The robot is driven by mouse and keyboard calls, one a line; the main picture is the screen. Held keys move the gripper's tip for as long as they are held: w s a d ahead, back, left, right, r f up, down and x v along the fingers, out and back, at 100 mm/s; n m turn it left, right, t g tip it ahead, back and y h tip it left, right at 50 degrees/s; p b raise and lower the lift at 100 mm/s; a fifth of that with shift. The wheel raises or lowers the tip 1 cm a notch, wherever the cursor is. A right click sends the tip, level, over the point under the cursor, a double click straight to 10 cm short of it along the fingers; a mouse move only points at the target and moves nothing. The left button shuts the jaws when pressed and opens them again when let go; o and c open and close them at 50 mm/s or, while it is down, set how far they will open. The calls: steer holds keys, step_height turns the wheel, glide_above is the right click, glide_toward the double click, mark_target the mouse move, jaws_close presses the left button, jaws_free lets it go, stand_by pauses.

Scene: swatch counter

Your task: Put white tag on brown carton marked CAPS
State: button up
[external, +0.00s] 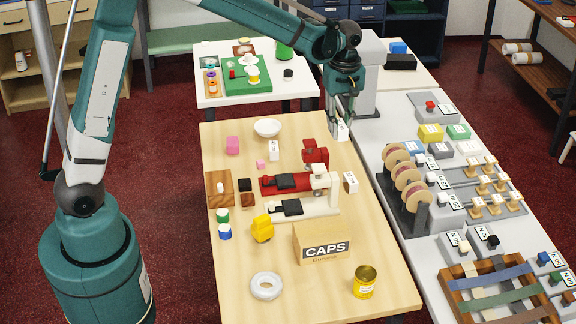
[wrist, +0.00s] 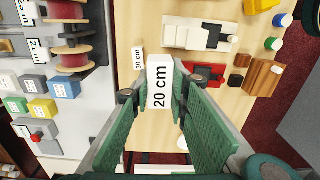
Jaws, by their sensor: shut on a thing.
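My gripper (external: 341,118) is over the far right corner of the wooden table, beyond the carton. It is shut on a white tag (external: 343,132). In the wrist view this white tag (wrist: 160,86) reads "20 cm" and stands between the green finger pads. The brown carton marked CAPS (external: 322,256) sits upright at the near middle of the table, well apart from the gripper. I cannot make out the carton in the wrist view.
Another white tag (external: 350,182), reading "30 cm" in the wrist view (wrist: 139,59), stands right of the red and white staplers (external: 300,208). A third white block (external: 274,150) stands behind them. A yellow can (external: 364,284) and white ring (external: 267,287) flank the carton.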

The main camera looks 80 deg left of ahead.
steer(key=s+d+p, duration=0.2)
steer(key=s+d, duration=0.2)
steer(key=d, duration=0.9)
steer(key=p, duration=0.1)
glide_above(321, 230)
steer(key=shift+m, duration=0.3)
steer(key=shift+w+f, duration=0.15)
steer(key=shift+f, duration=2.5)
steer(key=shift+f, duration=0.1)
steer(key=shift+f, duration=2.8)
steer(key=shift+f, duration=0.15)
steer(key=shift+f, duration=1.95)
steer(key=shift+f+b, duration=0.2)
steer(key=shift+b, duration=0.1)
